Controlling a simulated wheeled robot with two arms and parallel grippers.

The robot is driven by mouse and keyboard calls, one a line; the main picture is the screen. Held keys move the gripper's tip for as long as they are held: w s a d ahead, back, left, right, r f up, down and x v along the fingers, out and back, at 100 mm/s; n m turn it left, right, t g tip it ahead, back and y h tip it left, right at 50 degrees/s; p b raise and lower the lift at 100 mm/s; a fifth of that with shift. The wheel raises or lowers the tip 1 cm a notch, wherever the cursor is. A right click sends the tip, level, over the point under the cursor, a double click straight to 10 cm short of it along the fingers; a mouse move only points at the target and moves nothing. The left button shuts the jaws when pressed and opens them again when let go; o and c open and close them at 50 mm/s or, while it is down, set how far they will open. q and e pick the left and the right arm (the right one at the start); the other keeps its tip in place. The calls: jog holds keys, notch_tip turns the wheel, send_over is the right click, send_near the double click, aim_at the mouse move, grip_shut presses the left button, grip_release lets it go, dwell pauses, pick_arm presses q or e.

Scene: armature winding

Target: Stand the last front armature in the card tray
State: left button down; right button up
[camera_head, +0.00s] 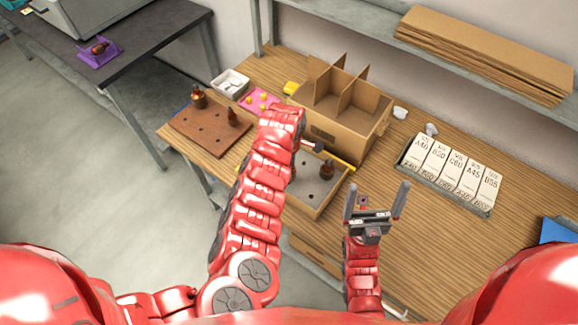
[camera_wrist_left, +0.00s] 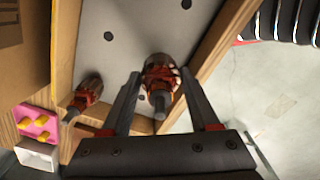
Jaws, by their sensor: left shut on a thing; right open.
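The shallow wooden-sided tray (camera_head: 312,207) with a grey, holed floor (camera_wrist_left: 125,62) is at the middle of the bench. My left gripper (camera_wrist_left: 160,76) is shut on a copper-and-dark armature (camera_wrist_left: 162,72), held shaft toward the camera over the grey floor. Whether its lower end sits in a hole is hidden. My right gripper (camera_head: 376,192) is open and empty, right of the tray.
A divided cardboard box (camera_head: 340,110) stands right behind the tray. A brown holed board (camera_head: 205,135) with two armatures, a pink pad (camera_head: 253,101) and a white bin (camera_head: 231,84) are at left. A card rack (camera_head: 448,175) is at right.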

pick_arm(q)
jog(key=shift+f, duration=0.1)
dwell(0.3)
jog(key=shift+f+b, duration=0.5)
jog(key=shift+f, duration=0.55)
jog(key=shift+c, duration=0.8)
grip_release()
